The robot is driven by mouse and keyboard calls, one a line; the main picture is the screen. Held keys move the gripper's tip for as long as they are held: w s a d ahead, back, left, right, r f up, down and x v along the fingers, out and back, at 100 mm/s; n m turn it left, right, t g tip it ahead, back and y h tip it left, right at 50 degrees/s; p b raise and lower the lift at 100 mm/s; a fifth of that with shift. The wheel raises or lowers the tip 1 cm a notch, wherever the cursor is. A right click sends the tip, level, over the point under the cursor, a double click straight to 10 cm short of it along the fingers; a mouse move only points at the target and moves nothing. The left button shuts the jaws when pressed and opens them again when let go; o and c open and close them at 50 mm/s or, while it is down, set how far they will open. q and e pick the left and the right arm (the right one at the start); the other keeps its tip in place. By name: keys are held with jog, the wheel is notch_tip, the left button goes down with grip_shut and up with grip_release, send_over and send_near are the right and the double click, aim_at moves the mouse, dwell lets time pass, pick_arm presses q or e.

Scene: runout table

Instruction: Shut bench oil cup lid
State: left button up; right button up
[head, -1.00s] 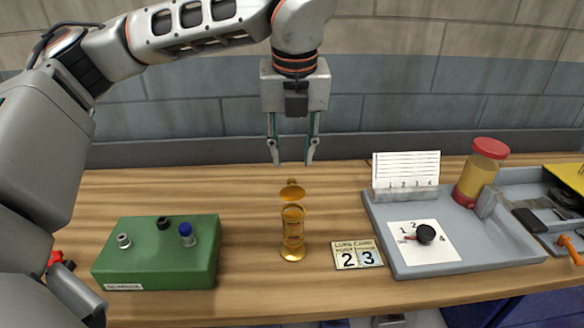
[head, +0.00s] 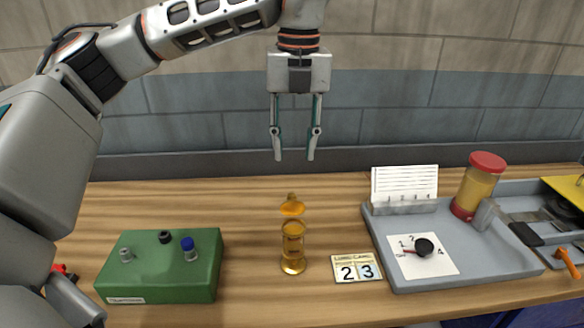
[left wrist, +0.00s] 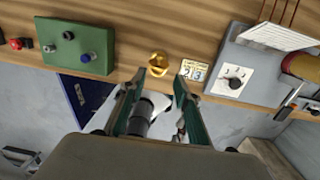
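The bench oil cup (head: 293,247) is an amber, see-through cup standing upright on the wooden bench. Its lid (head: 292,208) stands raised above the cup's rim, tilted open at the back. In the left wrist view the cup (left wrist: 158,62) shows from above, just beyond and between the fingertips. My left gripper (head: 295,157) points down, open and empty, above and behind the cup, clear of the lid. In the left wrist view its two fingers (left wrist: 159,85) are apart with nothing between them. My right gripper is not in view.
A green box (head: 160,272) with knobs stands left of the cup. A card reading 2 3 (head: 356,268) lies close on its right. Further right is a grey tray (head: 480,262) with a dial, a card stand and a red-lidded jar (head: 478,187). A wall backs the bench.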

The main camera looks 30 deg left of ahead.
aim_at(292, 203)
pick_arm(q)
jog(key=w+a+f+g+h+p, duration=0.3)
jog(key=w+f+g, duration=0.1)
jog(key=shift+x, duration=3.9)
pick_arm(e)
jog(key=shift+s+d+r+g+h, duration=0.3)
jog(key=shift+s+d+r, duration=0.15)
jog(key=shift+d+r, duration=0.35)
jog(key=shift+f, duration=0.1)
pick_arm(q)
grip_shut()
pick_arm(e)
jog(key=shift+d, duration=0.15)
